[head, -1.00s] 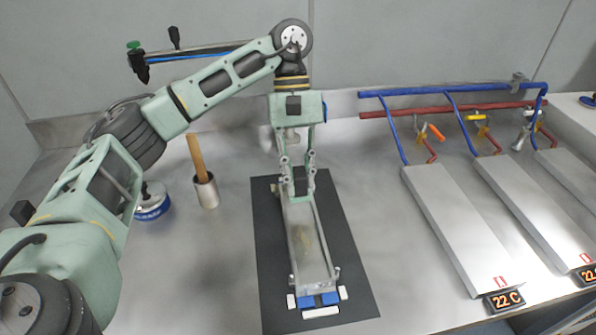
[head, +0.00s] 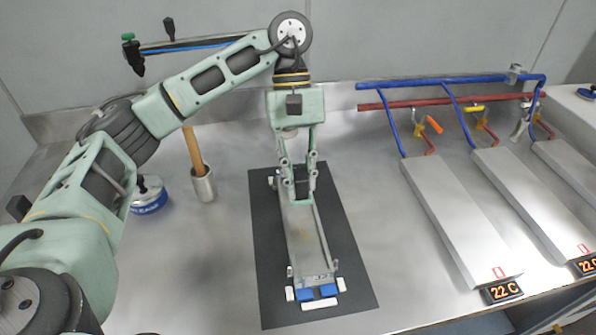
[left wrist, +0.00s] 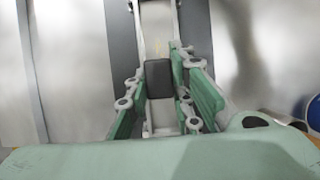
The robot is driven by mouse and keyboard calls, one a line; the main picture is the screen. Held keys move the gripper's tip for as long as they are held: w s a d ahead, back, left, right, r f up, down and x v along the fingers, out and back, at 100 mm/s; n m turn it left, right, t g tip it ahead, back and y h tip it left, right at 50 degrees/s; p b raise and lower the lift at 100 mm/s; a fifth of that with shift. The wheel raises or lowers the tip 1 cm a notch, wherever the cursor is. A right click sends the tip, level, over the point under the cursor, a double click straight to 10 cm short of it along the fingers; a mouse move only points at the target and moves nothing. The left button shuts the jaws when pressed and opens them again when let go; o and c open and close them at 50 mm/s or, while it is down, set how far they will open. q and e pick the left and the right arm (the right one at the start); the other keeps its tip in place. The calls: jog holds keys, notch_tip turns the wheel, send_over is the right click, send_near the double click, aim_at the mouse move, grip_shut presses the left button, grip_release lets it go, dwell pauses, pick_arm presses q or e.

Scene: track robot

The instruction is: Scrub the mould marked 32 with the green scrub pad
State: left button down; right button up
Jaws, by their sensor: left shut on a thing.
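The mould (head: 308,258) is a long, narrow metal trough lying lengthwise on a black mat (head: 268,285). I cannot read a number on it. A faint yellowish stain (head: 304,235) shows on its floor; it also shows in the left wrist view (left wrist: 158,46). My left gripper (head: 303,196) points down into the far half of the mould, shut on a dark block (left wrist: 160,78), which I take to be the scrub pad's back. My right gripper is not in view.
Blue and white blocks (head: 317,292) stand at the mould's near end. A wooden-handled tool in a metal cup (head: 203,186) and a blue-banded round item (head: 150,196) stand left. Sloped metal plates (head: 455,215) with blue and red pipes and "22 C" displays (head: 502,291) are right.

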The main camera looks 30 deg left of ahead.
pick_arm(q)
jog(key=shift+s+d, duration=0.4)
jog(key=shift+s, duration=0.2)
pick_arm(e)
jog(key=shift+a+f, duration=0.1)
pick_arm(q)
jog(key=shift+w+r+p, duration=0.1)
jog(key=shift+r+p, duration=1.25)
jog(key=shift+r, duration=0.95)
notch_tip(320, 180, up, 4)
jog(key=p, duration=0.3)
jog(key=shift+f, duration=0.15)
jog(key=shift+a+f, duration=0.1)
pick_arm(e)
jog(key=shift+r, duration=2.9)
pick_arm(q)
jog(key=shift+w, duration=0.1)
